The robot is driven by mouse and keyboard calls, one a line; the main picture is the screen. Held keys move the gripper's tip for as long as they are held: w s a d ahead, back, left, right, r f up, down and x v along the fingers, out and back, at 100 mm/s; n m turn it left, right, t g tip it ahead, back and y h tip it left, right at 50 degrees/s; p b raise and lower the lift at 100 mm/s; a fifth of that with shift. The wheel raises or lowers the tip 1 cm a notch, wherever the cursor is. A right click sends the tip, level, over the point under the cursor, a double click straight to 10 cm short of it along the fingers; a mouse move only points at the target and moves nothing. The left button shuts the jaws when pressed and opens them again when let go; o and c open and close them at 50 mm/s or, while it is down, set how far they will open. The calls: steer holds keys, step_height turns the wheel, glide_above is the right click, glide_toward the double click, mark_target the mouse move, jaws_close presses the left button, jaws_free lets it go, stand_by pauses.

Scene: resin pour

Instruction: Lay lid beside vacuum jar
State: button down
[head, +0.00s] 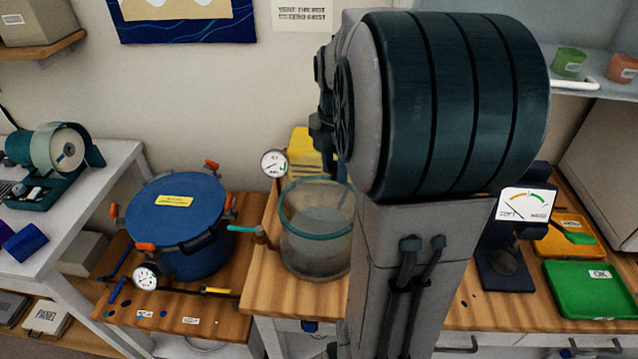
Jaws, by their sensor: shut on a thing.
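The vacuum jar (312,255) is a clear round vessel with a teal rim. It stands on the wooden bench in the middle of the head view, its right side hidden behind my arm. Its top looks open, and I can make out no lid on it. I see no loose lid on the bench beside it; what lies behind my arm is hidden. My large teal and grey arm fills the middle and right. A few dark parts show at its left edge above the jar, but I cannot make out gripper fingers or anything held.
A blue pot (178,222) with orange clamps stands on the lower wooden surface at left. A gauge (274,164) and a yellow object (304,150) are near the jar. A dial meter (526,205), an orange tray (562,243) and a green tray (592,302) occupy the right bench.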

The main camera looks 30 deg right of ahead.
steer(key=s+d+r, duration=0.1)
steer(key=d, duration=0.1)
steer(key=s+d+r+b, duration=0.1)
steer(key=d+r, duration=0.1)
steer(key=d, duration=0.1)
steer(key=s+d+r, duration=0.1)
steer(key=d+r, duration=0.1)
steer(key=d, duration=0.1)
steer(key=shift+d+r, duration=0.1)
